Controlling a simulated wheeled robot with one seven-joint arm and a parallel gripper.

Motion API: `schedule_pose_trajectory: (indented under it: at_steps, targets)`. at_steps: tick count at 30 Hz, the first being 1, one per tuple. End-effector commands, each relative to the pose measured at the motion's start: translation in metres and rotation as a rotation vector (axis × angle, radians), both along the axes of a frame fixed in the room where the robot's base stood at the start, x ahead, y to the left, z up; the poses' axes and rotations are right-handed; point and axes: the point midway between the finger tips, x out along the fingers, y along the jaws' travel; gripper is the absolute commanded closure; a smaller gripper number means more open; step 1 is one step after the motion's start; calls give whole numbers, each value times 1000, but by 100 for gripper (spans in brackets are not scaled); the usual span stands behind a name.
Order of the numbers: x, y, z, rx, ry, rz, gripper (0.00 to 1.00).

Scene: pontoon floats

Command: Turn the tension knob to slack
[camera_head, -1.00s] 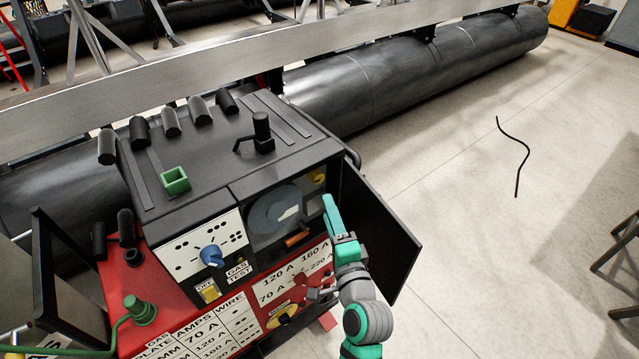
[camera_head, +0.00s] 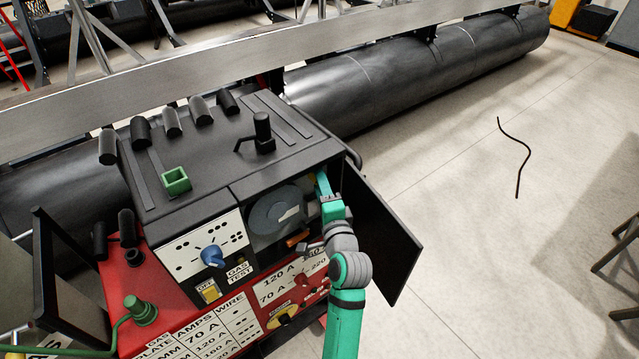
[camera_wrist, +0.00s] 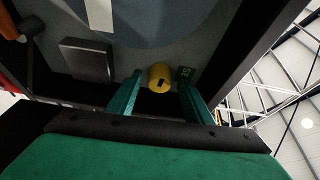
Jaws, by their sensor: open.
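A small yellow knob (camera_wrist: 160,77) with a dark mark on its face sits on the grey inner wall of the open compartment in the wrist view. I take it to be the tension knob. My gripper (camera_head: 323,184) reaches into the compartment at its right side and hides the knob in the head view. In the wrist view, the two green fingers are open, one on each side of the knob, with a gap showing on both sides.
The wire spool (camera_head: 278,212) fills the compartment left of my gripper. An orange handle (camera_head: 297,240) is below it. The open black door (camera_head: 383,235) stands close on the right of my arm. A blue knob (camera_head: 212,256) is on the white panel.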

Motion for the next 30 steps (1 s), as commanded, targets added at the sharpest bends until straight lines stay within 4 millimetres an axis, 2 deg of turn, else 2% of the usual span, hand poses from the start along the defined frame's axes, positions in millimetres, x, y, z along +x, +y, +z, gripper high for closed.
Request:
schedule_pose_trajectory:
  at_steps: [5, 10, 30]
  targets:
    - [0, 0, 0, 0, 0, 0, 54]
    - [0, 0, 0, 0, 1, 1, 95]
    - [-1, 0, -3, -110, -77, 1, 95]
